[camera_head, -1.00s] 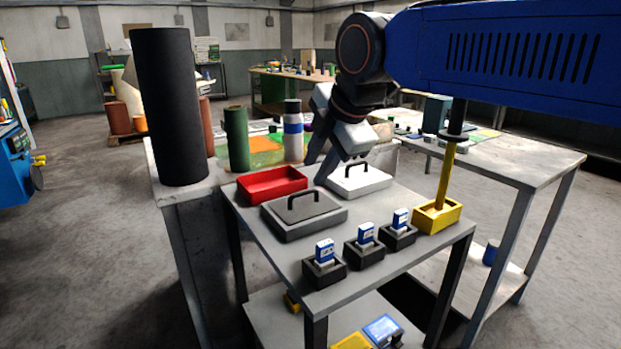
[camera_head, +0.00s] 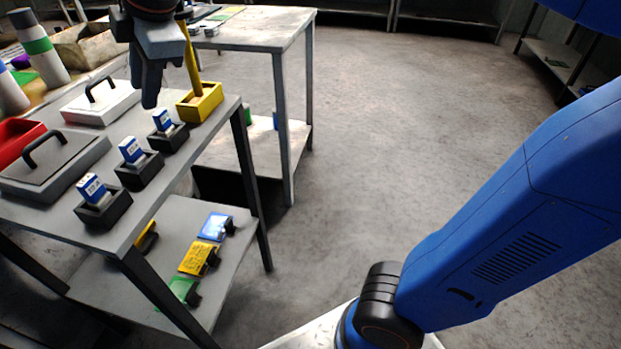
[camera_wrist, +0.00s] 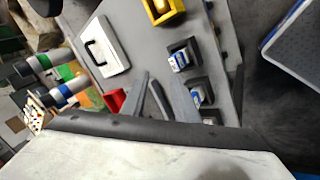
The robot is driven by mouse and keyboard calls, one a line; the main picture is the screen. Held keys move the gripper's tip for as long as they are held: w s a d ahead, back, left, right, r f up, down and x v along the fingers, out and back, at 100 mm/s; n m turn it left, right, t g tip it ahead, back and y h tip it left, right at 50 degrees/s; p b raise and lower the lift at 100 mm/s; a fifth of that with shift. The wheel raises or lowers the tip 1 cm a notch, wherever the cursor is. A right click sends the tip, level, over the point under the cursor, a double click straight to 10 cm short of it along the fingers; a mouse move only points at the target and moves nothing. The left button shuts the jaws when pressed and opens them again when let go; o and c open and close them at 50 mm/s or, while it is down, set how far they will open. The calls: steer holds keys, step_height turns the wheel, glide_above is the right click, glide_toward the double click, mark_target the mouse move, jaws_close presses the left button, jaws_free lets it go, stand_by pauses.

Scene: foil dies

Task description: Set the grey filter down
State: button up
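I can make out no separate grey filter in these views, and nothing shows between my fingers. A grey box with a black handle (camera_head: 48,175) lies on the near left of the metal table (camera_head: 190,158). My gripper (camera_head: 148,95) hangs above the table, pointing down, near the white box and the blue-and-white blocks. In the wrist view my fingers (camera_wrist: 160,85) look apart, with grey surfaces below them. The grey box is hard to tell from the tabletop there.
A white box with handle (camera_head: 98,104), a red tray (camera_head: 14,143) and a yellow bin (camera_head: 200,103) stand on the table. Several blue-and-white blocks in black holders (camera_head: 138,170) line its front edge. Coloured plates (camera_head: 198,258) lie on the lower shelf. Open floor lies right.

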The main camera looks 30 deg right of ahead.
steer(key=s+d+f+m+h, duration=0.1)
steer(key=d+f+m, duration=0.2)
steer(key=d, duration=0.3)
steer(key=s+d+f+m, duration=0.2)
steer(key=d+f+m, duration=0.1)
steer(key=d, duration=0.3)
steer(key=s+d+f+m+h, duration=0.2)
steer(key=s+d+f+m, duration=1.1)
steer(key=d+f, duration=0.3)
steer(key=shift+s+d+m+h, duration=0.4)
steer(key=shift+d+m, duration=0.5)
